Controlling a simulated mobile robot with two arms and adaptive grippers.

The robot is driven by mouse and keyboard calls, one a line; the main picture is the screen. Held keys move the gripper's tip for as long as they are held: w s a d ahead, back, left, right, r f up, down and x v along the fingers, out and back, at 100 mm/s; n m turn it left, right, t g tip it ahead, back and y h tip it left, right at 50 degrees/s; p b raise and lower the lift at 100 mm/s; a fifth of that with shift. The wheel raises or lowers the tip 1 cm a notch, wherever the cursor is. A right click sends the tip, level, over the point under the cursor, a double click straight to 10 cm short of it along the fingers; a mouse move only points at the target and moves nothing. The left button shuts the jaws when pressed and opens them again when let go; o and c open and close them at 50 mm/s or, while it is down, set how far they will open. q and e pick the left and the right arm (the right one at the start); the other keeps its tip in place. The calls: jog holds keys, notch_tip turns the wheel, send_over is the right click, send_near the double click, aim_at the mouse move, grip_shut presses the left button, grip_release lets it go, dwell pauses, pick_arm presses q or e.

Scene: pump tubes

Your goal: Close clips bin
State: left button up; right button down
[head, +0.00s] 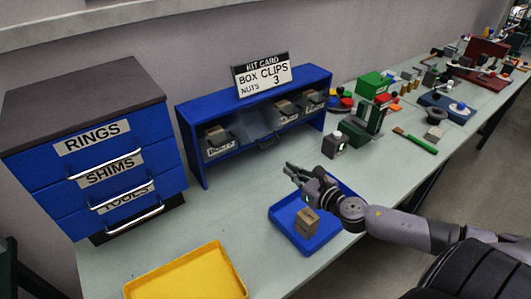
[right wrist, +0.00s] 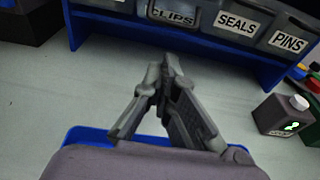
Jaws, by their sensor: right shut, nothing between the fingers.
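The clips bin (right wrist: 172,16) is in the blue rack, its label partly visible past my fingers in the right wrist view. In the head view the clips bin (head: 266,141) has its dark handle lower and further forward than its neighbours, so it looks pulled out or tipped. My right gripper (head: 290,169) is above the bench in front of the rack, apart from the bin. In the right wrist view its fingers (right wrist: 169,66) meet at the tips, shut and empty. My left gripper is not in view.
The blue rack (head: 191,156) also holds seals (right wrist: 236,23) and pins bins (right wrist: 287,40). A blue tray (head: 326,239) with a small box (head: 306,222) lies below my right gripper. A dark bottle (head: 334,145) stands right of it. A yellow tray (head: 190,275) is at front left.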

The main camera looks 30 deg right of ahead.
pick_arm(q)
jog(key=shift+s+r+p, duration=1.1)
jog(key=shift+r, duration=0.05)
pick_arm(e)
jog(key=x, duration=0.8)
jog(key=shift+w, duration=0.45)
